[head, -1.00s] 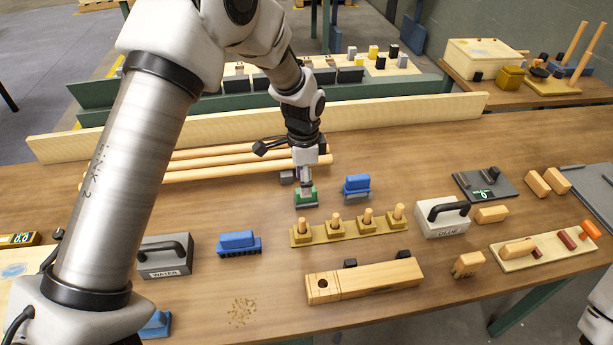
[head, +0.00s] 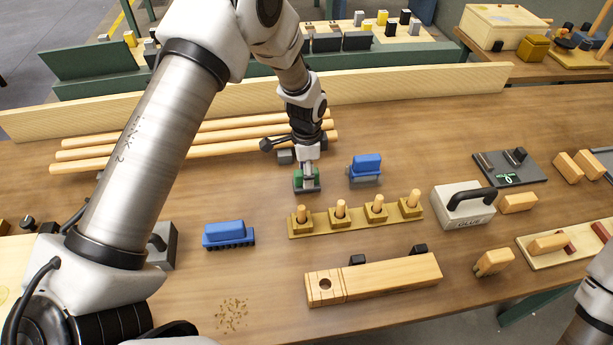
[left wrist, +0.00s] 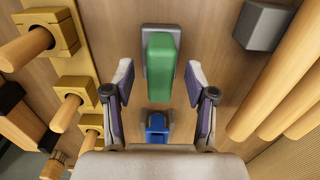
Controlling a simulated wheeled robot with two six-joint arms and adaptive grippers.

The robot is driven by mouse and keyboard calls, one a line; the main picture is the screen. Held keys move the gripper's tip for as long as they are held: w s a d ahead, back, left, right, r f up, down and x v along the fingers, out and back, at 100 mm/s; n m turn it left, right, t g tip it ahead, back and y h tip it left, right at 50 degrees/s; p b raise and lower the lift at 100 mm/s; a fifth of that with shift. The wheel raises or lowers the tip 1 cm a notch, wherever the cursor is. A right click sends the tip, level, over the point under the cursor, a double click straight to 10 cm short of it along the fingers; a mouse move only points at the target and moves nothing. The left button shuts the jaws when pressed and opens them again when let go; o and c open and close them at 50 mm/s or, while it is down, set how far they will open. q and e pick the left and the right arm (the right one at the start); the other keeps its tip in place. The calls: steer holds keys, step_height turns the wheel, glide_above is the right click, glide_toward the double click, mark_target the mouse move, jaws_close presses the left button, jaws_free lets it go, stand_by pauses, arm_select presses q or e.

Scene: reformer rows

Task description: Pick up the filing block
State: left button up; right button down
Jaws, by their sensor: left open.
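A block with a green top on a grey base (head: 306,184), which I take for the filing block, lies on the bench in front of the wooden rods. In the left wrist view the green block (left wrist: 164,62) lies ahead between the open fingers, with wood showing on both sides of it. My left gripper (head: 308,170) is open over this block and partly hides it in the head view. A similar blue block on a grey base (head: 365,169) stands just right of it. My right gripper is out of view.
Several round rods (head: 180,146) lie behind and left of the block. A rack with upright pegs (head: 355,217) stands in front. A long pale board (head: 400,86) runs behind.

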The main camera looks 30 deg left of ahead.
arm_select(q)
steer(key=shift+f, duration=0.9)
steer(key=shift+r, duration=0.1)
jaws_close()
steer(key=shift+r, duration=0.1)
steer(key=shift+w+r+b, duration=0.1)
steer(key=shift+r+b, duration=0.25)
steer(key=shift+r, duration=0.3)
steer(key=shift+a+r+b, duration=0.3)
steer(key=shift+r+b, duration=0.1)
steer(key=shift+r, duration=0.55)
steer(key=s+a, duration=0.1)
steer(key=a, duration=0.4)
steer(key=s+a+r+b, duration=0.1)
steer(key=s+a, duration=0.1)
steer(key=a, duration=0.2)
steer(key=s+a+b, duration=0.1)
steer(key=a, duration=0.4)
steer(key=shift+s+a+r, duration=0.3)
steer(key=shift+s+a, duration=0.05)
steer(key=shift+s, duration=0.05)
